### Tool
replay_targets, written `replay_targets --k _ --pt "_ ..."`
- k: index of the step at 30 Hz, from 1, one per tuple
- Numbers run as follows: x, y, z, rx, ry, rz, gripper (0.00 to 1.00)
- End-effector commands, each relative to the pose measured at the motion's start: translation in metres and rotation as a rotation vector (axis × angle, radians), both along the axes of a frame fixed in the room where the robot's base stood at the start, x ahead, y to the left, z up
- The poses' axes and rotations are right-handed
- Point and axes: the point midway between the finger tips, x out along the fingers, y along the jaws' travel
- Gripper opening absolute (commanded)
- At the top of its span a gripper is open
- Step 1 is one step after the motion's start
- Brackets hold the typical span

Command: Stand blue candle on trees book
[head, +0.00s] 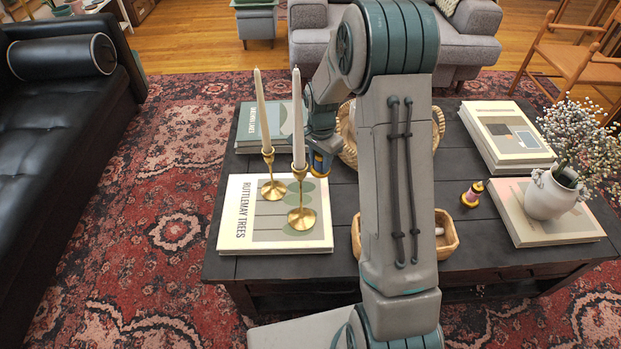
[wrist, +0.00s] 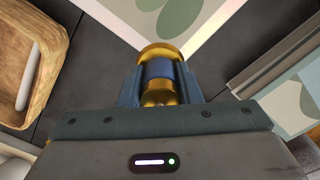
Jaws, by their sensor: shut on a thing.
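The blue candle (head: 320,164), a short blue piece with gold ends, is between the fingers of my gripper (head: 321,150). In the wrist view the blue candle (wrist: 160,70) shows between the two shut fingers (wrist: 160,90). The trees book (head: 237,207), pale with "RUTTLEMAY TREES" on it, lies on the dark table. Its corner shows in the wrist view (wrist: 205,28), just beyond the candle. My gripper is by the book's far right corner; the candle's exact height above the table is hard to tell.
Two gold candlesticks (head: 302,217) with tall white candles stand on the trees book, leaving its left side bare. Another book (head: 247,130) lies behind. A wooden tray (head: 447,237), a pink and gold candle (head: 472,194) and a vase (head: 553,196) are to the right.

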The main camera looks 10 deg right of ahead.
Motion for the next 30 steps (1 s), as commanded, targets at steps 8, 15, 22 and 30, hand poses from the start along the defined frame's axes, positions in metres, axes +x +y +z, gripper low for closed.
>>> replay_targets --k 8,15,22,30 --pt "-0.001 0.026 -0.016 0.0 -0.002 0.001 0.0" --pt "-0.001 0.027 -0.046 0.0 0.0 0.002 0.0" --pt "-0.001 0.027 -0.054 0.0 -0.002 0.003 0.0" --pt "-0.001 0.026 -0.058 0.001 -0.001 0.002 0.4"
